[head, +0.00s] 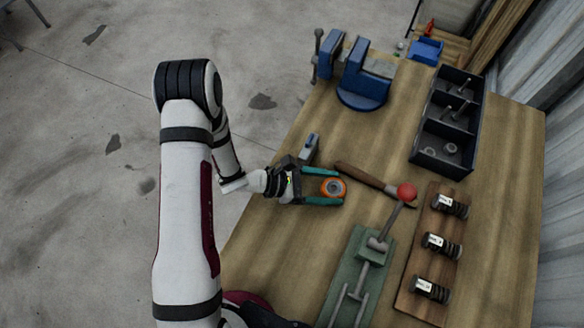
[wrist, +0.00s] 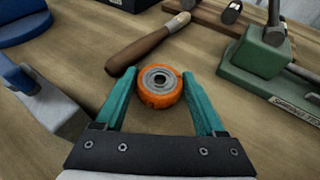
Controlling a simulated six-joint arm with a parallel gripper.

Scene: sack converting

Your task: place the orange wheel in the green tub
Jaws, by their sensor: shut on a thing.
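The orange wheel (head: 333,187) has a grey hub and sits between the teal fingers of my gripper (head: 322,187) over the wooden bench. In the wrist view the wheel (wrist: 158,88) lies between the fingertips of my gripper (wrist: 160,88), which is shut on it. Whether the wheel touches the bench or is just above it is hard to tell. I cannot make out a green tub in either view.
A wooden-handled tool (head: 358,175) lies just beyond the wheel. A green-based clamp with a red knob (head: 406,192) stands to the right. A blue vise (head: 364,82), a dark divided bin (head: 420,145) and a board (head: 408,300) with several black rollers occupy the bench.

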